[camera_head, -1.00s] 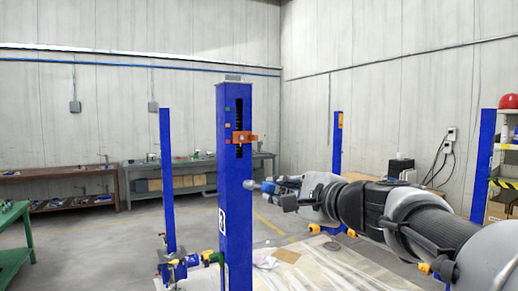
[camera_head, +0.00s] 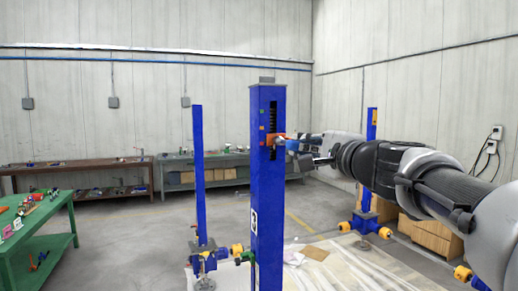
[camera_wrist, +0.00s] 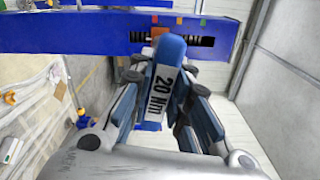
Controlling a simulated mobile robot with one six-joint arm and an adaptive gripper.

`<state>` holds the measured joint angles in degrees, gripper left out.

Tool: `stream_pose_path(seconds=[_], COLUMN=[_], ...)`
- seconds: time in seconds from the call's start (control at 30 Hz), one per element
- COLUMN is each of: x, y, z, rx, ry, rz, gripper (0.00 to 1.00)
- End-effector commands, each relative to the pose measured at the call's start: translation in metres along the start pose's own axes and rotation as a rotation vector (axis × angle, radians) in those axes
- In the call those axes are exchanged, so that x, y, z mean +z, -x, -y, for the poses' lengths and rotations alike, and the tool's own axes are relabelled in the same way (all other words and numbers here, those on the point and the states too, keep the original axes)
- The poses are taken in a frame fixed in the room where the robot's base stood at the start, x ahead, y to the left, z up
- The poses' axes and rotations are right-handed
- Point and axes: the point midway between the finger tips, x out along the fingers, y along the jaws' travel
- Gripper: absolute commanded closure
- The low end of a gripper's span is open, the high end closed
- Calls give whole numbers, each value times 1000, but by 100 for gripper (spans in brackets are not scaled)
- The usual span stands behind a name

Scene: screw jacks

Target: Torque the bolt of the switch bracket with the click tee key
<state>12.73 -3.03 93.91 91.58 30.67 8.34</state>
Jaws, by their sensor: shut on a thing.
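The click tee key (camera_wrist: 168,85), blue with a white "20 Nm" label, is between the fingers of my gripper (camera_wrist: 160,75) in the wrist view. My gripper is shut on it. In the head view my gripper (camera_head: 308,143) is at the right side of the near blue column, level with the orange switch bracket (camera_head: 271,139). The bracket sits across the dark slot of that column. The key's blue end (camera_head: 292,145) appears at or very near the bracket; I cannot tell whether it touches. The bolt is hidden, and the key covers most of the bracket in the wrist view.
The near blue column (camera_head: 266,195) stands upright, with its slot and screw. Another blue column (camera_head: 198,175) stands behind it to the left. A green table (camera_head: 50,215) with tools is at the left, and grey and brown benches line the wall. Open floor lies between.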

Motion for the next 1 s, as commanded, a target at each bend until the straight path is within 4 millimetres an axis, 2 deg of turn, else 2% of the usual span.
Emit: stream_pose_path(seconds=[0.3,0.5,0.7,1.0], x=[-1,-1,0,0], y=[0,0,1,1], z=[-7,-4,-1,0], rx=[-3,-3,-1,-1], ry=[429,629,701,703], rz=[1,0,1,1], gripper=[100,100,100,100])
